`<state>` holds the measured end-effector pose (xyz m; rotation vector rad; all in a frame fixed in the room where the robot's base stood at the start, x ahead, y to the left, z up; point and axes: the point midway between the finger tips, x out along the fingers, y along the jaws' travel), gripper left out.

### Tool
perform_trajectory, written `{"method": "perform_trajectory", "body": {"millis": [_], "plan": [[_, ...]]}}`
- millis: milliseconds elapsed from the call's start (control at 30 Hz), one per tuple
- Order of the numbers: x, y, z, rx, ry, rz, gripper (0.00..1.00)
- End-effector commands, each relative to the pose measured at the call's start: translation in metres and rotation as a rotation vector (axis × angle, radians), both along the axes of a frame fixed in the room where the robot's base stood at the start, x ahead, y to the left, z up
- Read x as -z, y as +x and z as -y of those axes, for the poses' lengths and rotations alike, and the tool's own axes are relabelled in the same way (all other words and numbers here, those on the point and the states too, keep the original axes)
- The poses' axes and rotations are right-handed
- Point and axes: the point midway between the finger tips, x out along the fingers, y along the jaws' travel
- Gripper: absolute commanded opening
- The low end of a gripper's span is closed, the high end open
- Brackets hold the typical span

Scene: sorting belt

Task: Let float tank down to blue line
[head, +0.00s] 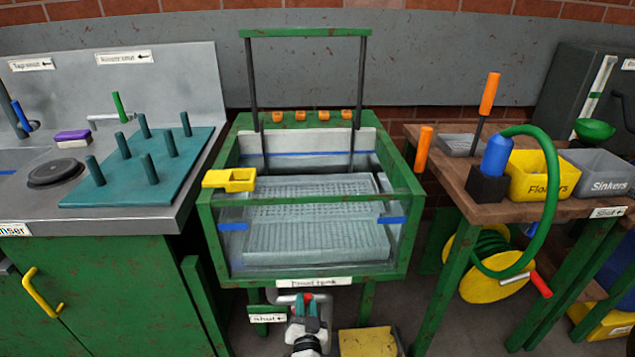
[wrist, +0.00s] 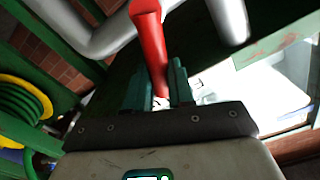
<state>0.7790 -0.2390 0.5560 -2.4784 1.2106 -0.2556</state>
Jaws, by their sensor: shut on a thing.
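The float tank (head: 205,215) is a green frame with clear walls and a blue line (head: 290,154) along its back wall. Blue marks also show at the front left (head: 233,226) and front right (head: 392,221). A grey perforated tray (head: 315,243) is inside; its picture breaks into two parts, and I cannot tell the exact water level. Below the tank front, my gripper (head: 308,302) is at the drain pipe. In the wrist view, my gripper (wrist: 160,88) is shut on the red valve handle (wrist: 150,35), which sticks out beyond the fingers.
A "Shut" sign with an arrow (head: 267,318) hangs left of the valve. A hose reel (head: 490,265) is under the right bench. A yellow box (head: 368,342) stands on the floor close to my gripper's right.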

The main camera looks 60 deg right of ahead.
Motion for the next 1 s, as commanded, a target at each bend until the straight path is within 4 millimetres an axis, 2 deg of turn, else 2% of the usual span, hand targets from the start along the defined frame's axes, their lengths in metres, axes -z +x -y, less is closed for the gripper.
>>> {"method": "perform_trajectory", "body": {"millis": [33,500,833,1000], "plan": [[0.004,-0.001,-0.002,-0.005,0.004,-0.007,0.0],[-0.001,0.011,-0.012,-0.008,-0.151,-0.207,0.0],[-0.001,0.012,-0.013,-0.007,-0.167,-0.226,0.0],[-0.003,0.019,-0.018,-0.008,-0.246,-0.327,0.0]]}}
